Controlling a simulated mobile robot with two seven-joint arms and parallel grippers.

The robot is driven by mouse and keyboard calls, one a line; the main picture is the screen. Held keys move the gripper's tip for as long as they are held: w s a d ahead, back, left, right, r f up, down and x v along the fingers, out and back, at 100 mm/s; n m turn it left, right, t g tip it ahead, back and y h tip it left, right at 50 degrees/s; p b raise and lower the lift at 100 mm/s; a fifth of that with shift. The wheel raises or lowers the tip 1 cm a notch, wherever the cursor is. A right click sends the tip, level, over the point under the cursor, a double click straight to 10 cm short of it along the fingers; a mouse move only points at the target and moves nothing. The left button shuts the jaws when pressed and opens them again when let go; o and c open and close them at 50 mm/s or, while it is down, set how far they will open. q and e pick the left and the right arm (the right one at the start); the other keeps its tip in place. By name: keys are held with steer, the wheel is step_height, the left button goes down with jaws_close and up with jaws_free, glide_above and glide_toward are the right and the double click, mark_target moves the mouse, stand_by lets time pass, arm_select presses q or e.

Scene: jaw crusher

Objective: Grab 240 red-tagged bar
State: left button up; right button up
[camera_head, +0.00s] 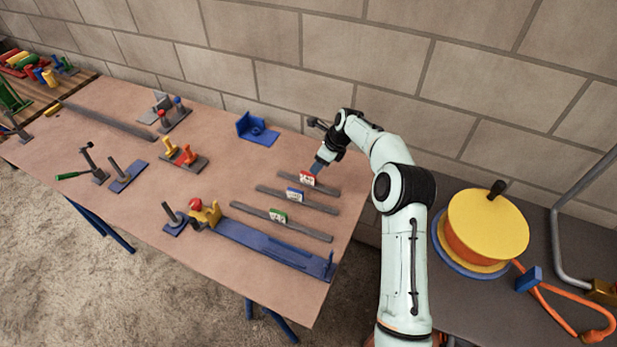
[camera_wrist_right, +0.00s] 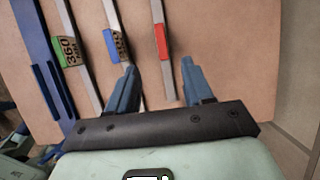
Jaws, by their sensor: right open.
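Three grey flat bars lie side by side on the table. The red-tagged bar (camera_head: 326,188) is the farthest from the front edge; its red tag (camera_head: 306,178) stands near its middle. The blue-tagged bar (camera_head: 320,205) lies in the middle and the green-tagged bar (camera_head: 305,229) is nearest. My right gripper (camera_head: 319,166) is above the table by the red tag. In the right wrist view its two blue fingers (camera_wrist_right: 156,82) are apart, with the end of the red-tagged bar (camera_wrist_right: 168,80) between them in the picture. Whether they straddle it at its height I cannot tell. My left gripper is out of view.
A long blue fixture (camera_head: 265,246) lies along the front of the green-tagged bar. A blue bracket (camera_head: 257,130) stands near the wall. A yellow-topped reel (camera_head: 488,222) sits on a dark surface at right.

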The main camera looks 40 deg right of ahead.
mark_target(310, 174)
steer(key=x, duration=0.6)
steer(key=shift+f, duration=0.25)
steer(key=p+x, duration=0.1)
steer(key=x, duration=0.4)
steer(key=shift+w+d, duration=0.15)
steer(key=shift+w, duration=0.1)
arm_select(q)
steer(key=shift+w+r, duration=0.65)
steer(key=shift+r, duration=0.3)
arm_select(e)
steer(key=shift+s, duration=0.1)
steer(key=shift+c, duration=1.2)
jaws_close()
